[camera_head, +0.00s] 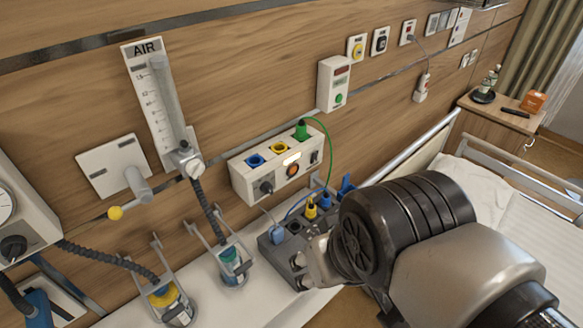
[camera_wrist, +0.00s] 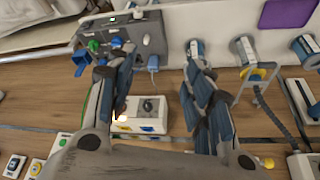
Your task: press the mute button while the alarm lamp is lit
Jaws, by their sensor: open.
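A white wall box (camera_head: 281,187) carries blue, yellow and green sockets, a black knob (camera_head: 266,188) and a round orange-lit part (camera_head: 292,171) with a dark surround. I cannot tell whether this is the alarm lamp or the mute button. A pale bright strip (camera_head: 292,158) shows above it. In the wrist view the same box (camera_wrist: 140,116) lies between my fingers, with a yellow glow (camera_wrist: 119,118) beside the left finger, which hides part of the box. My gripper (camera_wrist: 160,52) is open and empty. In the head view my wrist hides most of it, right of and below the box.
A grey socket block (camera_head: 276,252) with blue and yellow plugs sits below the box. A green hose (camera_head: 329,143) loops from the green plug. A white unit with a green button (camera_head: 334,84) hangs above right. The bed (camera_head: 530,245) is at right.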

